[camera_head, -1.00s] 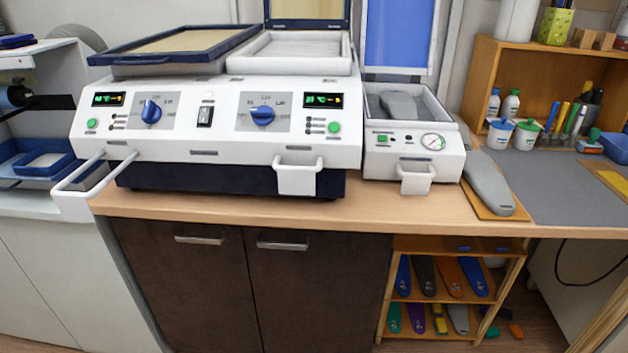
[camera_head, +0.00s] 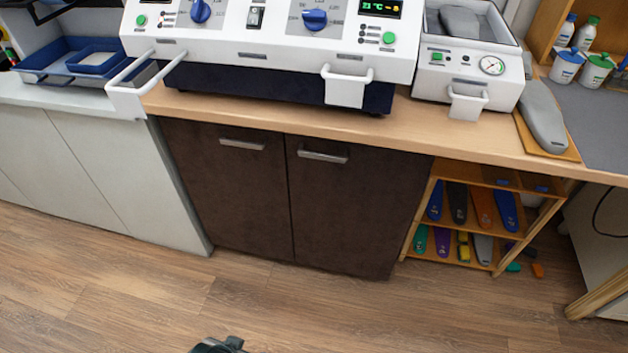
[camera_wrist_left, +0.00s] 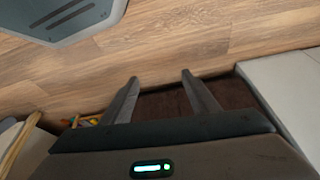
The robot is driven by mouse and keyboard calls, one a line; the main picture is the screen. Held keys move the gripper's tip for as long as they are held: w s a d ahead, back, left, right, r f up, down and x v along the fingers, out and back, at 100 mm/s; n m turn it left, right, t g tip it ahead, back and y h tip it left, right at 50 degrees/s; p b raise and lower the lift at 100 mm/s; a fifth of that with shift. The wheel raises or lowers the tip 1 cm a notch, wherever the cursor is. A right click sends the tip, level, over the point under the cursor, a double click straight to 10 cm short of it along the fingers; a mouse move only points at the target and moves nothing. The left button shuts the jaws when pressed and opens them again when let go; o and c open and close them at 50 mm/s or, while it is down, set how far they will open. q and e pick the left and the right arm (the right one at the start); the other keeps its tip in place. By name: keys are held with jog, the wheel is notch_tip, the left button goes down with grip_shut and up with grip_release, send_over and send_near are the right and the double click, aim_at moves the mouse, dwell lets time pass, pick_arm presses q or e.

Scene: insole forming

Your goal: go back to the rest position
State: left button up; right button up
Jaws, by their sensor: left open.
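My left gripper (camera_wrist_left: 160,78) shows in the left wrist view with its two fingers apart and nothing between them. It is over the wood floor, with the dark cabinet front beyond the fingers. In the head view only a small dark part of my own body shows at the bottom edge, and I cannot tell which part. My right gripper is in neither view. The white heating machine (camera_head: 262,42) and the smaller white press (camera_head: 469,78) stand on the wooden counter (camera_head: 270,118), well away from my gripper.
The counter's front edge runs above dark cabinet doors (camera_head: 345,200). A grey insole form (camera_head: 543,117) lies on a board at right. An open shelf (camera_head: 470,220) below holds several coloured insoles. A blue tray (camera_head: 60,58) sits at left. The wood floor (camera_head: 330,310) in front is mostly clear.

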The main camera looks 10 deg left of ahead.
pick_arm(q)
notch_tip(320, 180, down, 19)
jog(key=s+d+t+p, duration=0.1)
jog(key=s+d+p, duration=0.1)
jog(key=shift+s+h+p, duration=0.25)
jog(key=shift+h+p, duration=0.05)
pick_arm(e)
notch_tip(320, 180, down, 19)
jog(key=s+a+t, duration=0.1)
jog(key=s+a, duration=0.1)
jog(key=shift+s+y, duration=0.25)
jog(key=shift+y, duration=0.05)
